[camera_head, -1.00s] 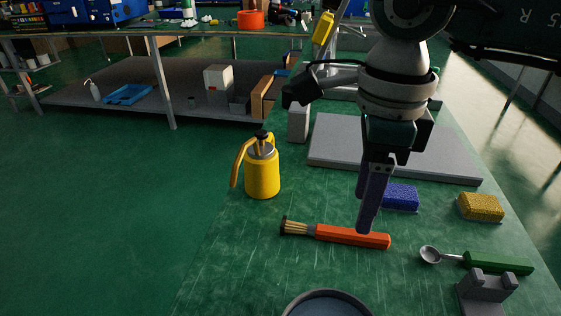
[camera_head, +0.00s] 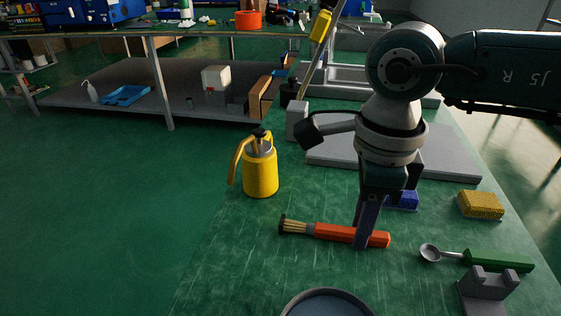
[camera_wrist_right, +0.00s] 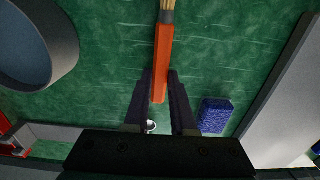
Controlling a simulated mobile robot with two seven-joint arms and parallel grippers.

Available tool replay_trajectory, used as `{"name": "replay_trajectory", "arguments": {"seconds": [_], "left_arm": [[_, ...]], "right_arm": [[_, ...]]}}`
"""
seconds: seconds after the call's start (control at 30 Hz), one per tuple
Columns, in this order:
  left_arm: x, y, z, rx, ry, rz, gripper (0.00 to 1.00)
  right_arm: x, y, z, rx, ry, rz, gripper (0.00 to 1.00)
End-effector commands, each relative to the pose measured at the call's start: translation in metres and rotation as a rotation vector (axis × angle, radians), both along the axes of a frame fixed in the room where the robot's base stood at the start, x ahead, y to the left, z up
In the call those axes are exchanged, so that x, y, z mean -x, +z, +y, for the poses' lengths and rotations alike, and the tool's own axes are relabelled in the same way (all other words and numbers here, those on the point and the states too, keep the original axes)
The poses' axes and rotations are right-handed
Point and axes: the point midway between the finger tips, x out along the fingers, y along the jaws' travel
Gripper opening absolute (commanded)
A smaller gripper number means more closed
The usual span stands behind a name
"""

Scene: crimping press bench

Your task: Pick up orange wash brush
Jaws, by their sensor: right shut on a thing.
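The orange wash brush (camera_head: 334,231) lies on the green bench top, its bristles pointing left in the head view. My right gripper (camera_head: 364,238) is down at the handle near its right end, with a finger in front of the handle. In the right wrist view the orange handle (camera_wrist_right: 162,60) runs between the two fingertips of my right gripper (camera_wrist_right: 160,78), and the bristles are at the top edge. The gripper is shut on the handle, and the brush still appears to rest on the bench. My left gripper is not in view.
A yellow jug (camera_head: 260,170) stands left of the brush. A blue sponge (camera_head: 403,201) is partly hidden behind my gripper. A yellow sponge (camera_head: 481,205), a green-handled scoop (camera_head: 497,260) and a grey holder (camera_head: 484,292) are at right. A round dish (camera_head: 326,304) is in front.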

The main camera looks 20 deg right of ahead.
Motion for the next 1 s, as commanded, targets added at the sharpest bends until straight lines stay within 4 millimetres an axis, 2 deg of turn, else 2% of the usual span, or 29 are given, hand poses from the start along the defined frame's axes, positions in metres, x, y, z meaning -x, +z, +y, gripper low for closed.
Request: {"name": "replay_trajectory", "arguments": {"seconds": [0.03,0.17,0.73,0.87,1.0], "left_arm": [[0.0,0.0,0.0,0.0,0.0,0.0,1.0],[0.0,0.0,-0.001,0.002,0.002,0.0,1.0],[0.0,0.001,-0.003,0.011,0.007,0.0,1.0],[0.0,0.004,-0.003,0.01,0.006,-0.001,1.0],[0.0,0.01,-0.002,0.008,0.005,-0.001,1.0]], "right_arm": [[0.0,0.0,0.0,0.0,0.0,0.0,0.13],[0.0,0.0,0.0,0.0,0.0,0.0,0.0],[0.0,0.003,0.0,0.0,0.0,0.0,0.0],[-0.001,0.013,-0.001,0.001,-0.001,-0.002,0.0],[-0.001,0.038,0.0,0.0,0.001,-0.005,0.0]]}}
